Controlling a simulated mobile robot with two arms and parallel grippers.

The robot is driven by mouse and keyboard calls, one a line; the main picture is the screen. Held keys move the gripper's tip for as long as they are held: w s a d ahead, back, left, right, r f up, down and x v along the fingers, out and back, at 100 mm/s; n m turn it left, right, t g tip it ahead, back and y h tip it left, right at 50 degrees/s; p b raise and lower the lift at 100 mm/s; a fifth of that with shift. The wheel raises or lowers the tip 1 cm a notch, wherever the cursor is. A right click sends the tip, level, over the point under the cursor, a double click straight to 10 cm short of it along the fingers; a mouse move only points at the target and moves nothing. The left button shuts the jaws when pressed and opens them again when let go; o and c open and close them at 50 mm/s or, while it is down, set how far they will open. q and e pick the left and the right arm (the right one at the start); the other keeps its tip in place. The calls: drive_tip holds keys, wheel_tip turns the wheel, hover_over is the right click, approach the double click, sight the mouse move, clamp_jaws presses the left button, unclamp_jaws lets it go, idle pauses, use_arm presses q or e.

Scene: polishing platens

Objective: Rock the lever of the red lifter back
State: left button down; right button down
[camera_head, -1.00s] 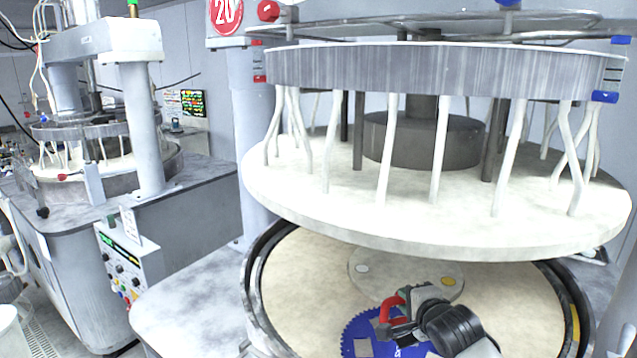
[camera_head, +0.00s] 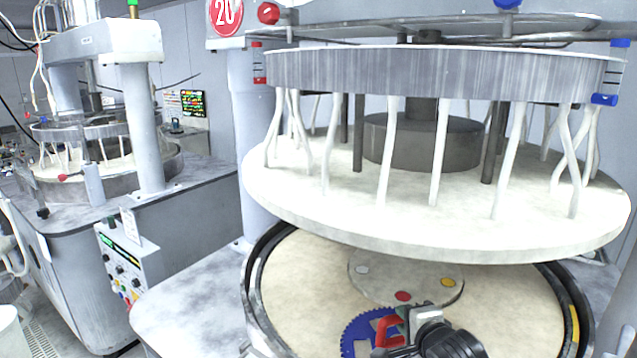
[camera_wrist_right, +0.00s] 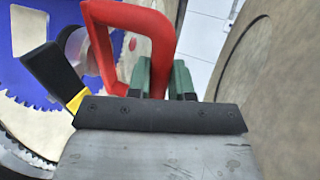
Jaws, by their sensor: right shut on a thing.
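The red lifter (camera_head: 388,332) shows as a red handle over a blue toothed disc (camera_head: 357,334) on the lower platen. In the right wrist view its red loop handle (camera_wrist_right: 150,22) stands large at the top. My right gripper (camera_head: 404,322) is at the lifter; in the wrist view its green-padded fingers (camera_wrist_right: 162,80) are closed around one leg of the red handle. A black piece with a yellow end (camera_wrist_right: 55,75) sticks out left of the handle; I cannot tell surely whether it is the lever. The lifter's underside is mostly hidden. My left gripper is not in view.
The pale upper platen (camera_head: 330,215) hangs low over the cream lower platen (camera_head: 300,275). The lower platen's dark rim (camera_head: 252,290) curves around it. A centre plate (camera_head: 430,288) bears coloured dots. A second machine (camera_head: 75,250) stands at the left.

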drive_tip(key=s+a, duration=0.3)
drive_tip(key=s, duration=0.8)
drive_tip(key=s+a, duration=0.3)
drive_tip(key=s, duration=0.9)
drive_tip(key=shift+a+r, duration=0.15)
drive_tip(key=shift+a, duration=0.25)
idle(2.0)
idle(0.4)
